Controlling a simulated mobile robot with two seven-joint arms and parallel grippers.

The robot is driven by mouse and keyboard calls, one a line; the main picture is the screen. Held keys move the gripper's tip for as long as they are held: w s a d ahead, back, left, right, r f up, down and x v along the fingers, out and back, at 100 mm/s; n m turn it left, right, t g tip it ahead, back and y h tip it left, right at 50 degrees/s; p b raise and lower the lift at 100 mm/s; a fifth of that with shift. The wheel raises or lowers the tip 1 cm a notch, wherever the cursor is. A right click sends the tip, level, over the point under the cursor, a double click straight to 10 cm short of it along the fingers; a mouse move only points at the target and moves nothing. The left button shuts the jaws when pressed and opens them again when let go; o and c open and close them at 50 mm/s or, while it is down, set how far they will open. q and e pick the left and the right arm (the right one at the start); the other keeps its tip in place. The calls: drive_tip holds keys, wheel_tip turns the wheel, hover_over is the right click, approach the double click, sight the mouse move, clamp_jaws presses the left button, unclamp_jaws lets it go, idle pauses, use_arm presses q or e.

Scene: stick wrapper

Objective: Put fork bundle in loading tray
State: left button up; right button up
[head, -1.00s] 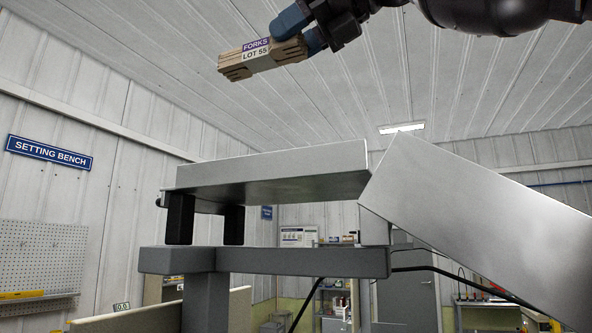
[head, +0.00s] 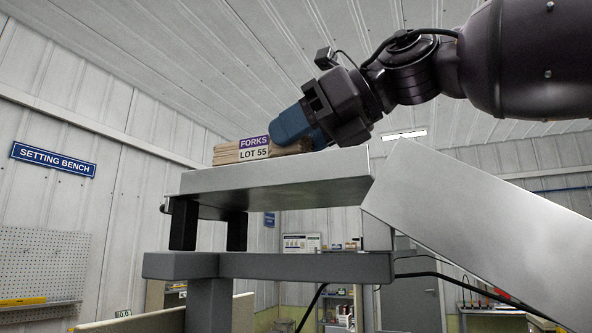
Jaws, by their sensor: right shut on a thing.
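The fork bundle (head: 228,151) is a stack of pale wooden forks with a purple and white band reading FORKS LOT 55. My right gripper (head: 298,133) has blue fingers and is shut on the bundle's right part. The bundle is at the raised metal loading tray (head: 280,191), just above its near wall in the picture. That wall hides the bundle's underside, so I cannot tell whether it touches the tray floor. The left gripper is not in view.
A sloping metal panel (head: 480,233) adjoins the tray on the right. A grey frame beam (head: 270,267) and dark supports stand below the tray. A SETTING BENCH sign (head: 53,159) and a pegboard (head: 40,262) are on the left wall. The space above the tray's left end is clear.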

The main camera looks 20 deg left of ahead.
drive_tip(key=shift+f, duration=2.3)
drive_tip(key=shift+f, duration=0.2)
drive_tip(key=o, duration=0.9)
drive_tip(key=shift+o, duration=0.2)
drive_tip(key=shift+r, duration=0.1)
drive_tip(key=shift+r, duration=0.2)
drive_tip(key=b+v, duration=0.2)
drive_tip(key=v, duration=1)
drive_tip(key=shift+f, duration=0.15)
drive_tip(key=shift+s, duration=0.1)
